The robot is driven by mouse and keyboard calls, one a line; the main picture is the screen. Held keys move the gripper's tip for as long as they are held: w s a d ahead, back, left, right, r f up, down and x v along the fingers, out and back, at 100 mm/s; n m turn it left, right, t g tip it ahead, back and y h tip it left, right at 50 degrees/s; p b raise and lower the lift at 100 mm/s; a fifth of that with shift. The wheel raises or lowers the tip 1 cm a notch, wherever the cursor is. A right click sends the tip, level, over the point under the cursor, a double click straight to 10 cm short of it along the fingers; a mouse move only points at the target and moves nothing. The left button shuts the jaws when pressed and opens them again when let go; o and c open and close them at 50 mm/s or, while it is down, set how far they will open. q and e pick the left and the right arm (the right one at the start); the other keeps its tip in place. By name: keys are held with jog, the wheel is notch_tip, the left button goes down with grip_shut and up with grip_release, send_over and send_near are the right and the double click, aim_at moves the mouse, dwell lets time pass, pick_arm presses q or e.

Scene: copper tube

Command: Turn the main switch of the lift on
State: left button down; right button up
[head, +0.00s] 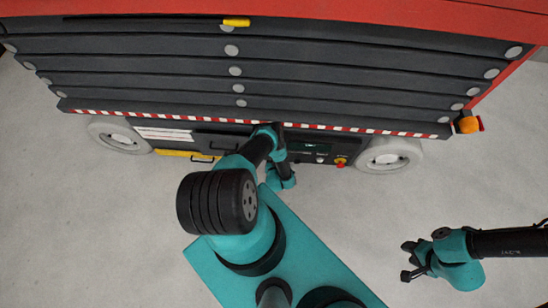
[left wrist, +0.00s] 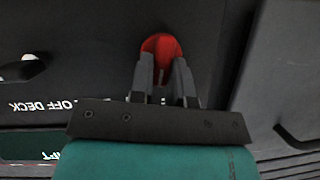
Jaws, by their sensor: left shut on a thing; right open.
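The lift's dark chassis (head: 225,140) runs along the back of the head view. The red main switch (left wrist: 162,44) shows in the left wrist view on a dark panel. My left gripper (left wrist: 162,72) is shut on it, with one finger at each side. In the head view my own left arm hides the switch and the fingertips. Whether the switch is turned on cannot be told. My right gripper (head: 405,261) is open and empty above the floor at the lower right, well away from the lift.
A red button on yellow (head: 340,161) sits on the chassis, right of my left arm, beside a small green display (head: 310,147). Wheels (head: 389,155) stand at both ends. White lettering (left wrist: 45,105) appears upside down in the left wrist view. Grey floor (head: 90,225) is clear.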

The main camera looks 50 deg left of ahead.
pick_arm(q)
jog(key=shift+w+d+f+m+g+y, duration=0.1)
jog(key=shift+m+g+y, duration=0.2)
jog(key=shift+m, duration=0.3)
jog(key=shift+w+d+m+g+y, duration=0.1)
jog(key=shift+m+g+y, duration=0.1)
jog(key=shift+m+y, duration=0.3)
jog(key=c, duration=1.1)
grip_release()
jog(key=shift+s, duration=0.1)
